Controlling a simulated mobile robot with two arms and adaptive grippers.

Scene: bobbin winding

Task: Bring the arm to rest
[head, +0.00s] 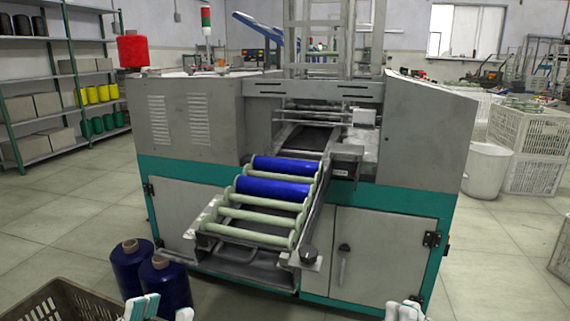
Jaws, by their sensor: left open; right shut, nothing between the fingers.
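My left gripper (162,310) shows at the bottom edge, left of the middle. Its two pale fingertips are apart, with nothing seen between them. It is in front of two dark blue thread cones (131,268) on the floor. My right gripper (404,312) shows at the bottom edge, right of the middle. Its fingertips are together and hold nothing. Both grippers are low and apart from the winding machine (200,115). Most of both arms is out of the frame.
The machine's sloping roller rack (250,228) sticks out towards me with two blue bobbins (272,188) on its upper part. A dark crate (62,300) is at the bottom left. A red cone (133,50) stands on the machine. White crates (535,150) and a bin (486,170) stand right.

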